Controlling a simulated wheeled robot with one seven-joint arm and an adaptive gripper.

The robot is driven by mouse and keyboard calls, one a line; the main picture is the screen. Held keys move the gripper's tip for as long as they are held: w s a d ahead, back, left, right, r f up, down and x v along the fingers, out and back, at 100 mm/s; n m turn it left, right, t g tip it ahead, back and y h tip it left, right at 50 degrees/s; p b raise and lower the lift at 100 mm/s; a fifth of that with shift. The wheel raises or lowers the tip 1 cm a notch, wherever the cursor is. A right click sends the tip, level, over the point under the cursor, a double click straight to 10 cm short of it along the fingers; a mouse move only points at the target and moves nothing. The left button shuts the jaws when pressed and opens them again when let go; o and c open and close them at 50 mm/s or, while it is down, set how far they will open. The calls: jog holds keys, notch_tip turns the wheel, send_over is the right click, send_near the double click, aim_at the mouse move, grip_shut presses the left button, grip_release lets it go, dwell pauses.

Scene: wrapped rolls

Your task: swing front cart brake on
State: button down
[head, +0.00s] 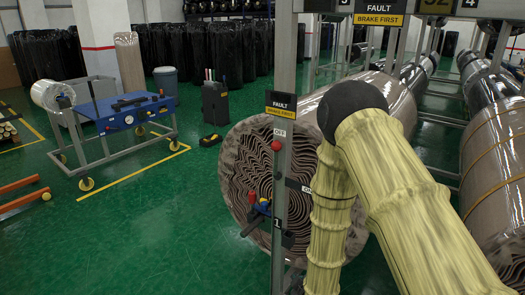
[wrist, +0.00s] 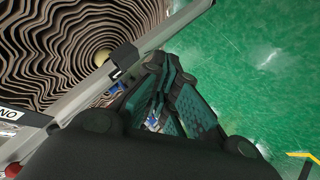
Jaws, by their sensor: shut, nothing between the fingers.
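A red ball knob (head: 276,145) shows on the grey upright post (head: 283,165), beside an OFF label (head: 280,132). In the wrist view, the ON label (wrist: 8,113) is at the left edge, and something red (wrist: 12,170) shows in the lower left corner. My gripper (wrist: 165,85) is shut and empty, close to the post (wrist: 170,30) and its black bracket (wrist: 122,56); I cannot tell whether it touches. In the head view the gripper is not clear.
A large wrapped roll (head: 240,165) with wavy layers is right behind the post. Red and blue items (head: 262,205) are beside the post, low down. A blue-topped cart (head: 130,115) stands at left. Green floor (head: 150,225) between them is open. More rolls (head: 500,150) lie at right.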

jog(key=w+a+r+n+t+y+p, duration=0.1)
jog(key=w+a+r+n+t+p, duration=0.15)
jog(key=w+a+r, duration=0.65)
jog(key=w+r+n+t+y+p, duration=0.1)
jog(key=w+r+n+t, duration=0.15)
jog(key=r, duration=1.15)
jog(key=w+a+r+n+t+p, duration=0.2)
jog(key=w+a+r+n+t, duration=0.3)
jog(key=r, duration=0.7)
jog(key=m+g+p, duration=0.1)
jog(key=p, duration=0.6)
send_over(276, 159)
jog(key=s+a, duration=0.1)
jog(key=a, duration=0.3)
jog(key=shift+s+a+r, duration=0.15)
jog(key=shift+r, duration=0.15)
jog(key=shift+f+m+b, duration=0.15)
jog(key=shift+m+b, duration=0.15)
jog(key=shift+b, duration=0.4)
